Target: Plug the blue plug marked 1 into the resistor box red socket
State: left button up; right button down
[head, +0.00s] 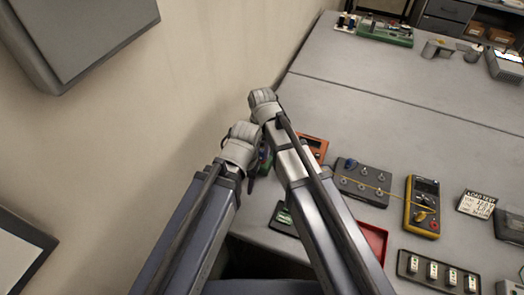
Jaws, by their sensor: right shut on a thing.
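My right gripper (264,99) is at the end of the arm that crosses the middle of the view, over the far left part of the table. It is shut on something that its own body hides. My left gripper (241,147) is just left of and nearer than the right one, close to the table's left edge. Its fingers are hidden. A small dark blue and green thing (265,158) shows partly between the two arms; I cannot tell what it is. An orange box (316,147) is partly covered by my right arm. I cannot make out the blue plug marked 1 or the red socket.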

aim_at(262, 151)
pick_arm(q)
jog(key=shift+f+b, duration=0.35)
pick_arm(e)
jog(key=shift+f, duration=0.35)
jog(key=c, duration=0.6)
grip_release()
pick_arm(q)
jog(key=shift+r, duration=0.1)
pick_arm(e)
notch_tip(262, 151, up, 8)
jog(key=p, duration=0.8)
pick_arm(q)
notch_tip(262, 151, up, 8)
pick_arm(e)
jog(key=shift+f, duration=0.1)
pick_arm(q)
jog(key=shift+f, duration=0.2)
